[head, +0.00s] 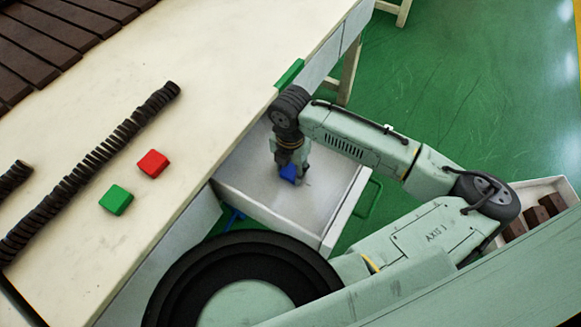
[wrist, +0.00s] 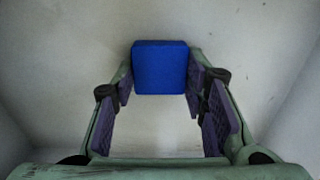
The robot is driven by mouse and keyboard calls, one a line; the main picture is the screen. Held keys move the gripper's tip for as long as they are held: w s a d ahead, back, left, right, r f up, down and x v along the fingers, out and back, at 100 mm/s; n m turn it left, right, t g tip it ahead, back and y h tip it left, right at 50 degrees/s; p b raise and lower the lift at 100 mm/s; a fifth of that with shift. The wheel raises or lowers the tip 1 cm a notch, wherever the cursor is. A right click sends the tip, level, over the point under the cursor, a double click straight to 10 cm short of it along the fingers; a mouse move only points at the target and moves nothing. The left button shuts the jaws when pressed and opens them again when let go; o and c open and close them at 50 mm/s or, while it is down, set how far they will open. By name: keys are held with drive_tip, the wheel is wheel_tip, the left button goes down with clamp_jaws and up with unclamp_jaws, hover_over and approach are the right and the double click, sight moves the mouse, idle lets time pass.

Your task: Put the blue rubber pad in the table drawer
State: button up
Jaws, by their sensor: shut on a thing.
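The blue rubber pad (head: 288,172) is in the open table drawer (head: 335,218), seen in the head view. My gripper (head: 292,172) reaches down into the drawer and is shut on the pad. In the wrist view the blue pad (wrist: 160,68) sits between the far ends of my gripper's fingers (wrist: 161,85). The pale drawer floor (wrist: 255,45) shows around it. I cannot tell whether the pad touches the floor.
A red pad (head: 153,164) and a green pad (head: 116,200) lie on the white table (head: 225,70), beside a long row of dark discs (head: 90,165). The drawer walls stand close around my gripper.

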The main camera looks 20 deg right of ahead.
sight(290, 171)
drive_tip(key=o, duration=1.2)
drive_tip(key=shift+f, duration=0.1)
drive_tip(key=shift+c, duration=0.2)
wheel_tip(290, 171, up, 12)
drive_tip(key=b, duration=0.1)
drive_tip(key=shift+r, duration=0.25)
